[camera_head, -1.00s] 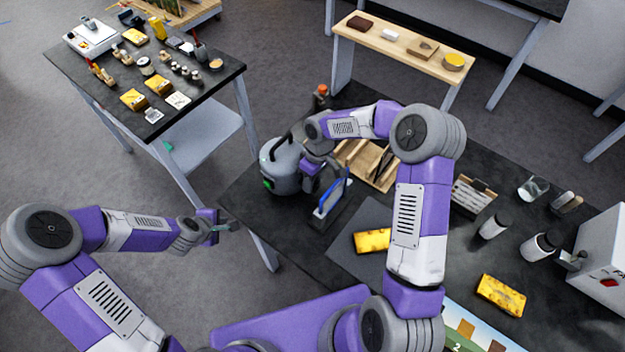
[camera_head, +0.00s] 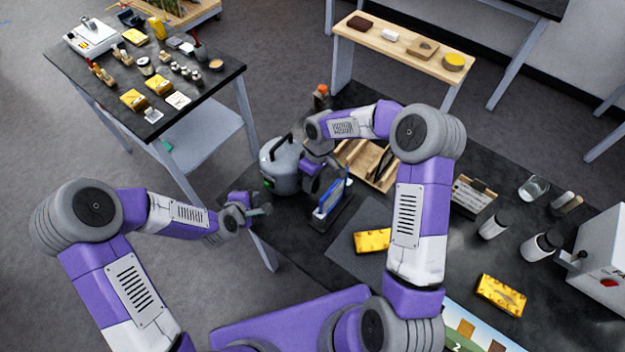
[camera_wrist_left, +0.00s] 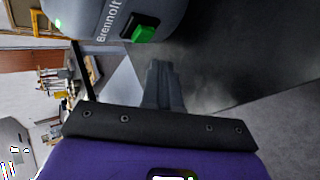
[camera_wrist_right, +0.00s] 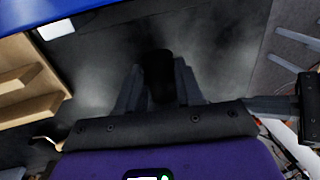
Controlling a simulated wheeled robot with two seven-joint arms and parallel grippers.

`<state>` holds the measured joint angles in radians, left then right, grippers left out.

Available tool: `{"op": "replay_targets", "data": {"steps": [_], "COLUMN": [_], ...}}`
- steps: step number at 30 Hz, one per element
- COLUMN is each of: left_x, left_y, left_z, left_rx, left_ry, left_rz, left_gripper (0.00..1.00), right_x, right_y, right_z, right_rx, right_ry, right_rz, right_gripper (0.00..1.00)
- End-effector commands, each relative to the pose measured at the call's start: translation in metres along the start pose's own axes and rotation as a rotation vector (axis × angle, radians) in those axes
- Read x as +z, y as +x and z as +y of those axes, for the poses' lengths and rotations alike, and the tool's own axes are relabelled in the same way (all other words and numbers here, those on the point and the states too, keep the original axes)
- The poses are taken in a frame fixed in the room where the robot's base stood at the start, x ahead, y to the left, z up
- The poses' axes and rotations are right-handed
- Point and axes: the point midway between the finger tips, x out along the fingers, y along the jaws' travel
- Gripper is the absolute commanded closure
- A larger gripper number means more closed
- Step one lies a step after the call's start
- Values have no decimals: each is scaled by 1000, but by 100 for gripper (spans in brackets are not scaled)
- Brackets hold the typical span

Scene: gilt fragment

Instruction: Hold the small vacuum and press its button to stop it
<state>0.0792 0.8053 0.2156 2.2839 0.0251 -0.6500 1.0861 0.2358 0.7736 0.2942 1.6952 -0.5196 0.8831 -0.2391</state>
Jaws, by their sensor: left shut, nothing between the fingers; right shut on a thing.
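The small vacuum (camera_head: 283,167) is a grey canister with a black top handle, upright at the left end of the dark workbench. Its green button (camera_wrist_left: 144,33) shows low on its side in the left wrist view, beside the lettering. My left gripper (camera_head: 264,210) is shut and empty, just left of the vacuum and apart from the button; its closed fingers (camera_wrist_left: 163,75) also show in the left wrist view. My right gripper (camera_wrist_right: 158,75) is shut on a black part, which looks like the vacuum's handle; in the head view my right wrist hides the contact.
A blue panel in a dark stand (camera_head: 331,205) is right of the vacuum. A wooden rack (camera_head: 372,165) lies behind it. An orange-capped bottle (camera_head: 321,95) stands at the back edge. A yellow block (camera_head: 372,240) lies on a grey mat. A cluttered side table (camera_head: 150,130) stands at left.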

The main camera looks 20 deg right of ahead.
Motion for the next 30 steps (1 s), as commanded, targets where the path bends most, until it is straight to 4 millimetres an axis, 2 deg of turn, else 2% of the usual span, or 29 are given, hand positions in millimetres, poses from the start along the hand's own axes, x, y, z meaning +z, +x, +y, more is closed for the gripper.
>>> {"op": "replay_targets", "data": {"steps": [9,30], "left_x": [10,10], "left_y": [14,14], "left_z": [10,10], "left_rx": [-1,-1], "left_ry": [0,0], "left_rz": [0,0], "left_gripper": [100,100], "right_x": [-1,-1], "right_y": [-1,-1], "right_z": [0,0], "right_rx": [1,1], "right_ry": [0,0], "right_rz": [3,2], "right_gripper": [100,100]}}
